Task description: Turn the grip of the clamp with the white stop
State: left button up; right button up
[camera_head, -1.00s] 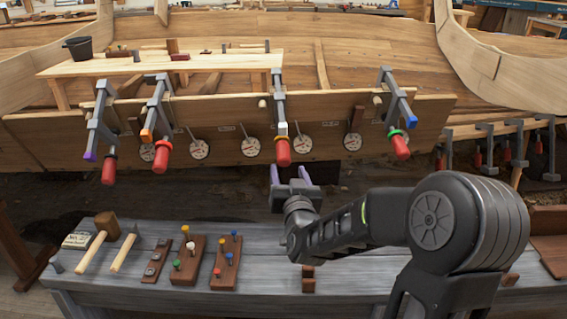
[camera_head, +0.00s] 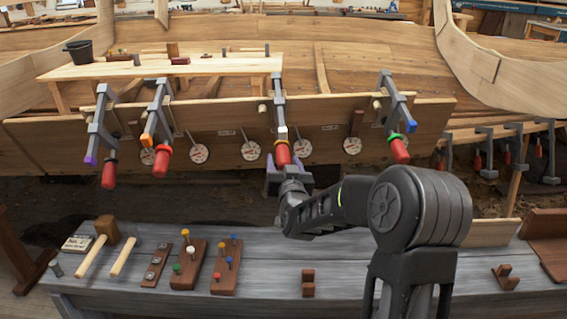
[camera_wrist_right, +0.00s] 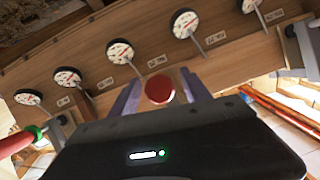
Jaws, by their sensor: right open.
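The clamp with the white stop (camera_head: 282,131) hangs on the hull plank in the middle of the head view, its red grip (camera_head: 283,153) pointing down. My right gripper (camera_head: 284,168) is just below and at this grip, its lilac fingers open. In the right wrist view the round end of the red grip (camera_wrist_right: 159,89) shows between the two fingers, with no clear contact visible. The grip's lower end is partly hidden by the gripper in the head view. My left gripper is not in view.
Other clamps with purple (camera_head: 90,160), orange (camera_head: 146,139) and green (camera_head: 395,136) stops hang along the plank. Several round dials (camera_head: 199,153) line the plank. A grey bench (camera_head: 130,290) with mallets and peg blocks stands in front.

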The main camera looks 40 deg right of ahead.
grip_shut()
dwell(0.5)
jog(key=shift+f+b, duration=0.1)
jog(key=shift+b, duration=0.5)
jog(key=m+b, duration=0.1)
jog(key=b, duration=0.3)
jog(key=m+t+y+b, duration=0.1)
jog(key=b, duration=0.3)
jog(key=shift+f+y, duration=0.3)
jog(key=shift+f, duration=0.05)
jog(key=m+b, duration=0.1)
jog(key=b, duration=0.3)
jog(key=shift+r+t+y, duration=0.2)
jog(key=shift+t+y, duration=0.2)
jog(key=shift+r+m+b, duration=0.25)
jog(key=shift+m+b, duration=0.05)
jog(key=shift+b, duration=0.1)
